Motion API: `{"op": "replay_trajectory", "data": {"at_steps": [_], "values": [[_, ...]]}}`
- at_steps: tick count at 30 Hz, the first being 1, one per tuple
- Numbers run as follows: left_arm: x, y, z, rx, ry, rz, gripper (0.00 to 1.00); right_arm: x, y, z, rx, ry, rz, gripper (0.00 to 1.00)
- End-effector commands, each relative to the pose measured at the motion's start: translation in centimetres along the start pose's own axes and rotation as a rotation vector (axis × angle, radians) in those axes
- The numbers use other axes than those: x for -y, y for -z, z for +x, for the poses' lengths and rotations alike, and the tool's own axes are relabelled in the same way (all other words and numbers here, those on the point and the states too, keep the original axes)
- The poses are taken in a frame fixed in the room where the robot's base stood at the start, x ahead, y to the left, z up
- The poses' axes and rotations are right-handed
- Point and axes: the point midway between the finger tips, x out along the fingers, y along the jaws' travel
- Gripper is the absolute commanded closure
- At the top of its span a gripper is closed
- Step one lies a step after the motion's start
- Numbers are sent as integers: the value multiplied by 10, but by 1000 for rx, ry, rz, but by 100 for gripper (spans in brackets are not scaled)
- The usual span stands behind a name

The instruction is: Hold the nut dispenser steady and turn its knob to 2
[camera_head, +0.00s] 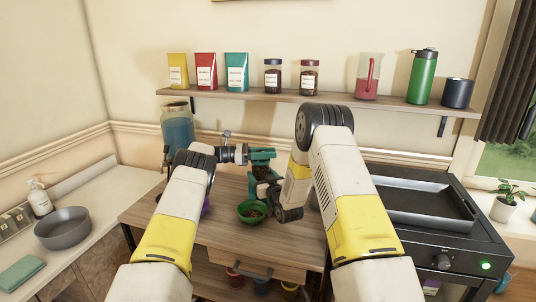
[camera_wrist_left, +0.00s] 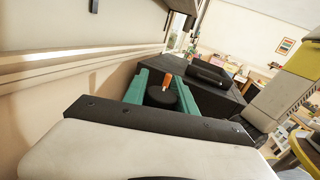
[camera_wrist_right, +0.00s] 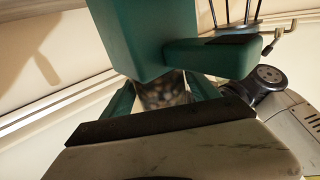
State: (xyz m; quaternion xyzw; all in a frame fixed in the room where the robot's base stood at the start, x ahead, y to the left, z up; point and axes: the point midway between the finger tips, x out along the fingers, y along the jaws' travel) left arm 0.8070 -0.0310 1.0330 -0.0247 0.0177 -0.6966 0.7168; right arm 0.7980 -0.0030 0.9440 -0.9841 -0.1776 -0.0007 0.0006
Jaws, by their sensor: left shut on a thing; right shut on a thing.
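The nut dispenser (camera_wrist_right: 165,90) has a clear body with nuts inside, seen in the right wrist view below a large green part. In the head view it is mostly hidden by my grippers. My right gripper (camera_head: 268,184) is shut on the dispenser's body, its teal fingers on both sides. My left gripper (camera_head: 262,156) is at the upper part of the dispenser, shut on a round black knob (camera_wrist_left: 160,98) with an orange mark, seen in the left wrist view. The knob's numbers cannot be read. A green bowl (camera_head: 251,211) with brown contents stands below the dispenser.
The wooden table (camera_head: 222,234) has free room around the bowl. A shelf (camera_head: 230,93) with bags, jars, a pitcher and a green bottle hangs behind. A blue jar (camera_head: 177,130) stands at the back left. A black stove (camera_head: 440,225) is at the right.

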Motion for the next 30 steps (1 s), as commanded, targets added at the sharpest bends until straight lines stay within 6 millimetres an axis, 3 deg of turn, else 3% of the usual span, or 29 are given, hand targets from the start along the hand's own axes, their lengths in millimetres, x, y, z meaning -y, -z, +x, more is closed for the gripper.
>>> {"op": "replay_trajectory", "data": {"at_steps": [20,21,23,24,30], "values": [[4,2,-2,-11,77,-2,100,2,-5,-2,11,4,-1,100],[4,2,-2,-11,77,-3,61,2,-5,-2,11,3,-1,100],[4,2,-2,-11,77,-2,50,2,-5,-2,11,3,-1,100],[4,2,-2,-11,78,-2,45,2,-5,-2,12,3,-1,100],[4,2,-1,-10,79,-1,45,2,-5,-2,12,3,0,100]]}}
